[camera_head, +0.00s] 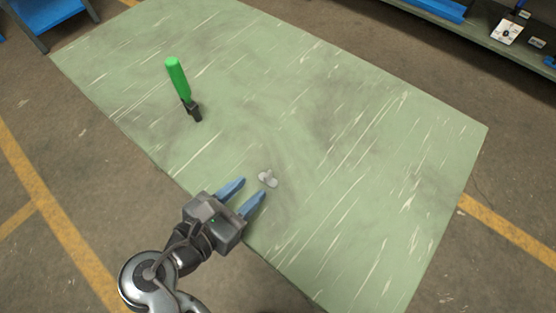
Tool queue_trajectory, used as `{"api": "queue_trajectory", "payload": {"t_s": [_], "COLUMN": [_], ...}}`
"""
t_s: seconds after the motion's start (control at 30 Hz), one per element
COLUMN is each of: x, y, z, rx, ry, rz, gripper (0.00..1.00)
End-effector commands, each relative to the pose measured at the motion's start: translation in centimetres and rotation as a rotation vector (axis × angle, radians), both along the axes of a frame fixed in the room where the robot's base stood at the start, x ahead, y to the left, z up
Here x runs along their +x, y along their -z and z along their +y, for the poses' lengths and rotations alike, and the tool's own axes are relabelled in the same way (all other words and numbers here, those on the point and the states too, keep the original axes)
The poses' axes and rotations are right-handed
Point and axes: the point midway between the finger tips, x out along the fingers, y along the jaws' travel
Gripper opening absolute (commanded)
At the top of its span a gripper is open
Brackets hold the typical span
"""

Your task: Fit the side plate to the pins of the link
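My gripper (246,189) is near the table's front left edge. Its two blue fingers are spread apart with nothing visible between them.
The rest of the table top is clear. A shelf with small items (508,31) is at the upper right, beyond the table.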

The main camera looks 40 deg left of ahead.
Motion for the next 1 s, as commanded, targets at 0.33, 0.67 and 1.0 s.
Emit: {"api": "queue_trajectory", "payload": {"t_s": [0.33,0.67,1.0], "x": [3.1,6.7,6.9], "y": [1.4,3.1,3.2], "z": [-0.1,-0.2,-0.2], "rx": [-0.002,-0.002,0.0], "ry": [0.001,0.001,0.0], "rz": [0.0,0.0,0.0], "gripper": [0.39,0.39,0.32]}}
